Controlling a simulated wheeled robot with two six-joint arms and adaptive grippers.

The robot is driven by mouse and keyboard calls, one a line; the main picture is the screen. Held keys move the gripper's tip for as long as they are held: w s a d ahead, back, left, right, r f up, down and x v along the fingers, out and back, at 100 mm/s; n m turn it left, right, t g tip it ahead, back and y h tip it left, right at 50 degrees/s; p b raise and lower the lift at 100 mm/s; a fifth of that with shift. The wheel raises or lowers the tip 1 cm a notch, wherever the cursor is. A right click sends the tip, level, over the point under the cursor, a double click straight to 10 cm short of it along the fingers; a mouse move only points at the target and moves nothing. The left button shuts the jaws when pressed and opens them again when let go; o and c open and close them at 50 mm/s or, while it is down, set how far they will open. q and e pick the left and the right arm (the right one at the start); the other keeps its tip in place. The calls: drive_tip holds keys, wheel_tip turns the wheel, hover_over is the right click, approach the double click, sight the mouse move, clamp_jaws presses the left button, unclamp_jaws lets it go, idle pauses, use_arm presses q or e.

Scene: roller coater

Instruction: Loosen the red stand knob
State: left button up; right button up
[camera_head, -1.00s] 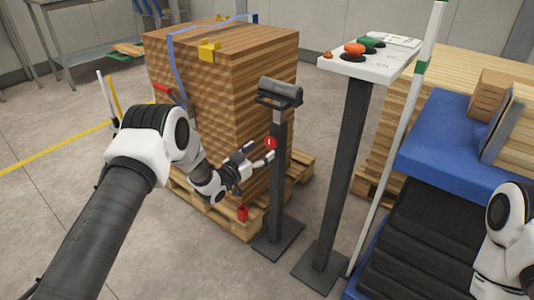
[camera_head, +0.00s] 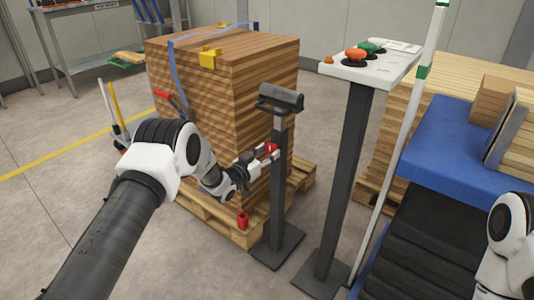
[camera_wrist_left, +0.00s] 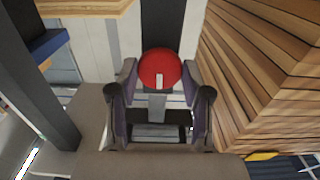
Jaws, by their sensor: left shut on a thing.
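The red stand knob (camera_head: 271,147) sits on the side of a dark upright post that carries a roller rest on top. My left gripper (camera_head: 266,153) reaches the knob from the left, and its fingers are shut on it. In the left wrist view the round red knob (camera_wrist_left: 160,66) with a small white mark lies between the two fingertips (camera_wrist_left: 160,78). The dark post (camera_head: 278,195) stands upright behind it on a flat base plate. My right arm shows only in part at the right edge; its gripper is out of view.
A strapped wooden stack (camera_head: 215,75) on a pallet (camera_head: 235,229) stands close behind and left of the post. A control panel (camera_head: 372,62) on its own dark column is to the right. A blue-sided conveyor (camera_head: 440,155) lies farther right.

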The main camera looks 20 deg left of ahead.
use_arm(q)
drive_tip(key=shift+n, duration=0.3)
drive_tip(key=n, duration=0.3)
drive_tip(key=shift+r+n+p, duration=0.15)
drive_tip(key=shift+n+p, duration=0.15)
drive_tip(key=shift+p, duration=0.05)
drive_tip(key=n, duration=0.4)
drive_tip(key=shift+n, duration=0.3)
drive_tip(key=n, duration=0.4)
drive_tip(key=shift+p, duration=0.4)
drive_tip(key=n, duration=0.5)
drive_tip(key=shift+n, duration=0.4)
drive_tip(key=o, duration=1.1)
drive_tip(key=shift+w, duration=0.1)
drive_tip(key=shift+o, duration=0.2)
